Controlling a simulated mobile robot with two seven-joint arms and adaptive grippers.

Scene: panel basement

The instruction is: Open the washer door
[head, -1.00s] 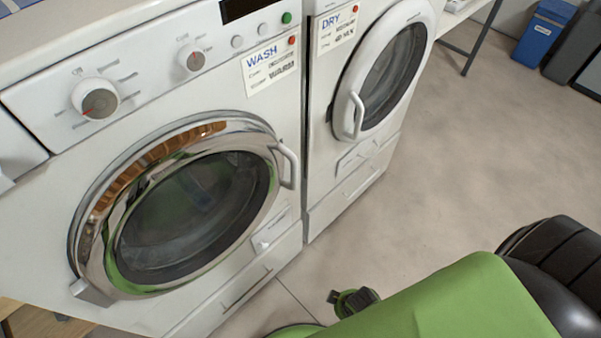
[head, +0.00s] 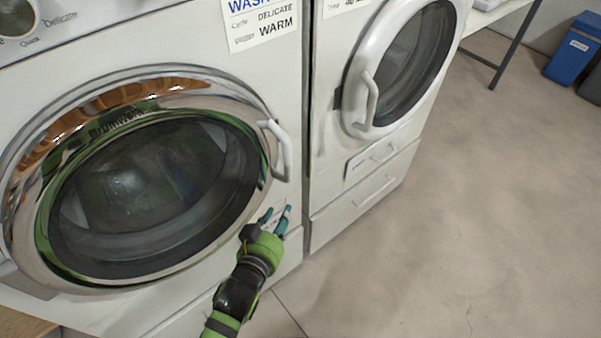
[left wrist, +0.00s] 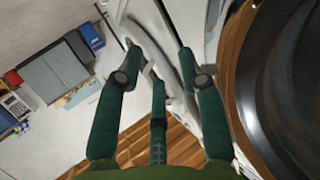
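The washer door (head: 145,190) is round, with a chrome ring and dark glass, and looks shut. Its white handle (head: 280,152) is on the door's right side. My left gripper (head: 276,213) is just below the handle in the picture, in front of the washer's lower right front, with its fingers pointing up. Its fingers are spread apart in the left wrist view (left wrist: 158,52) and nothing shows between them in a grip. The chrome ring (left wrist: 237,75) and dark glass of the washer door also fill the right of that view. My right gripper is not in view.
The dryer (head: 322,170) stands close on the right of the washer, with its round door (head: 357,85) shut and a white handle (head: 366,100). A table leg (head: 513,45) and a blue bin (head: 573,50) are farther back. The floor (head: 480,200) at the right is clear.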

